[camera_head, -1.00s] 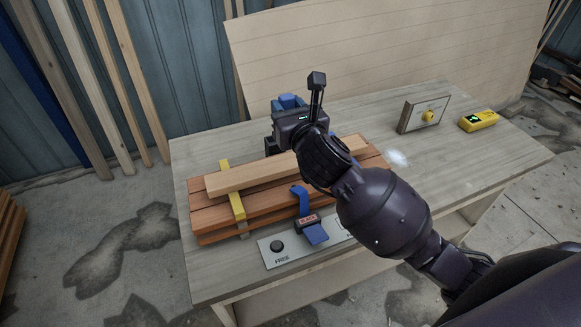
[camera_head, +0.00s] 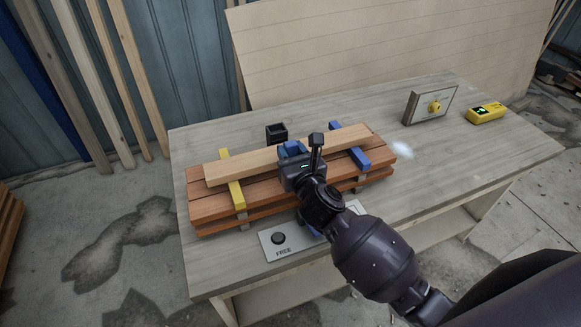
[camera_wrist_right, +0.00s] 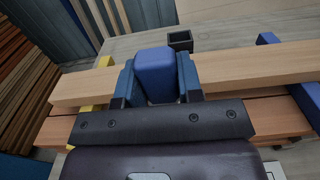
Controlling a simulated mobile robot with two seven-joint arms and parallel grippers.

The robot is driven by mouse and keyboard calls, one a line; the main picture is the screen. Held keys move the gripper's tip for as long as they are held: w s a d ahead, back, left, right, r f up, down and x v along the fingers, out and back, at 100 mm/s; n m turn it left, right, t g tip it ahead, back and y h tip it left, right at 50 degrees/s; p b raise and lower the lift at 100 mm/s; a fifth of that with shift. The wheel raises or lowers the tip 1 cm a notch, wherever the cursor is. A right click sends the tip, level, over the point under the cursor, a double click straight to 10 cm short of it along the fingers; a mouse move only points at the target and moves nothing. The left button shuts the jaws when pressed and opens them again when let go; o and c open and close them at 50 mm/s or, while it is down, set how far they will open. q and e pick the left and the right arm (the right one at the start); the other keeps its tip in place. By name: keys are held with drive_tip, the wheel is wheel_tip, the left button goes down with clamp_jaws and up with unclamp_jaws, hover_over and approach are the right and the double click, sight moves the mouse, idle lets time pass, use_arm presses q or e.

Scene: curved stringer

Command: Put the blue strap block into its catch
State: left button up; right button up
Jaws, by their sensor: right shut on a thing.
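The blue strap block (camera_wrist_right: 155,72) is between the two fingers of my right gripper (camera_head: 292,149), which is shut on it. The right wrist view shows the block's rounded top at the fingertips, over the pale board (camera_head: 232,172). The gripper is above the middle of the plank stack (camera_head: 210,208). In front of the stack, a fixture with a blue tab and red label showed earlier; my right arm now hides most of it. A black open-topped box (camera_head: 277,133) stands behind the stack; it also shows in the right wrist view (camera_wrist_right: 180,41). My left gripper is not in view.
A yellow strap (camera_head: 232,181) crosses the stack at left and a blue strap (camera_head: 350,145) at right. A plate marked FREE with a black button (camera_head: 278,238) lies in front. A yellow-knob panel (camera_head: 430,103) and a yellow device (camera_head: 486,113) stand at right.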

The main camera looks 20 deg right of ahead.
wheel_tip(320, 180, down, 4)
drive_tip(key=shift+f+b, duration=0.2)
drive_tip(key=shift+b, duration=0.6)
drive_tip(key=shift+r, duration=0.1)
drive_tip(key=shift+f, duration=0.25)
drive_tip(key=o, duration=1)
